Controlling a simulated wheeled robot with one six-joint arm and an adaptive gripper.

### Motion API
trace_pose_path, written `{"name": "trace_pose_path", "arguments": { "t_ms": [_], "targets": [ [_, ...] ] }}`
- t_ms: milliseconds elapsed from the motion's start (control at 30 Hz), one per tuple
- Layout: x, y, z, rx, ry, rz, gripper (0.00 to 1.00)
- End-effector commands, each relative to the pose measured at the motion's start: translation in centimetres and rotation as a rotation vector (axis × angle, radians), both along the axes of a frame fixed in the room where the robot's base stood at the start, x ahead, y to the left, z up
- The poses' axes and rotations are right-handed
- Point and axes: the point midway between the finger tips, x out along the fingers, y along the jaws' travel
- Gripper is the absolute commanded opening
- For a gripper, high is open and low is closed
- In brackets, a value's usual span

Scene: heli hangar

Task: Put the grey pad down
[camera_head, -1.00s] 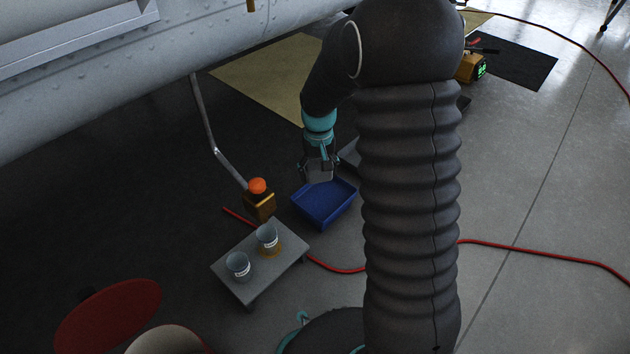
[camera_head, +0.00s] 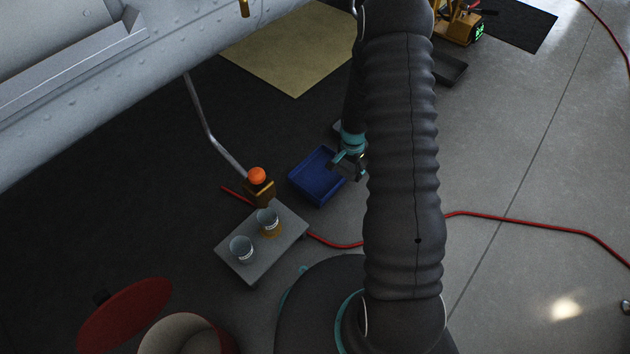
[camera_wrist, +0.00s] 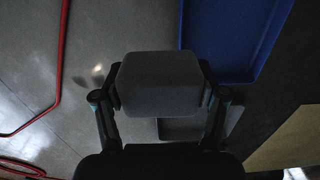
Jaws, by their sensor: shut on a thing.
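The grey pad (camera_wrist: 160,82) is a rounded block between the two fingers of my gripper (camera_wrist: 160,95) in the wrist view. My gripper is shut on it. In the head view my gripper (camera_head: 347,172) is at the right edge of the blue tray (camera_head: 304,188), and the pad is hard to make out there. The blue tray also shows at the upper right of the wrist view (camera_wrist: 215,45). A grey flat surface (camera_wrist: 180,128) shows below and behind the pad in the wrist view, partly hidden by it.
A low grey table (camera_head: 240,225) holds two small cups. A red hose (camera_head: 520,225) runs across the floor. A red round bin (camera_head: 185,335) with its lid open is at lower left.

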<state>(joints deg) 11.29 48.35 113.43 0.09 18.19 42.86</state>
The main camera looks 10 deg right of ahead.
Motion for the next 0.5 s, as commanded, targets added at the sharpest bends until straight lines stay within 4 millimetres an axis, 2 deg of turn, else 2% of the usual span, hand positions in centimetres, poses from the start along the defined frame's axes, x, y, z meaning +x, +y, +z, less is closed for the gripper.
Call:
{"name": "trace_pose_path", "arguments": {
  "t_ms": [500],
  "targets": [
    [4.6, 8.5, -5.8, 0.0, 0.0, 0.006, 0.34]
  ]
}}
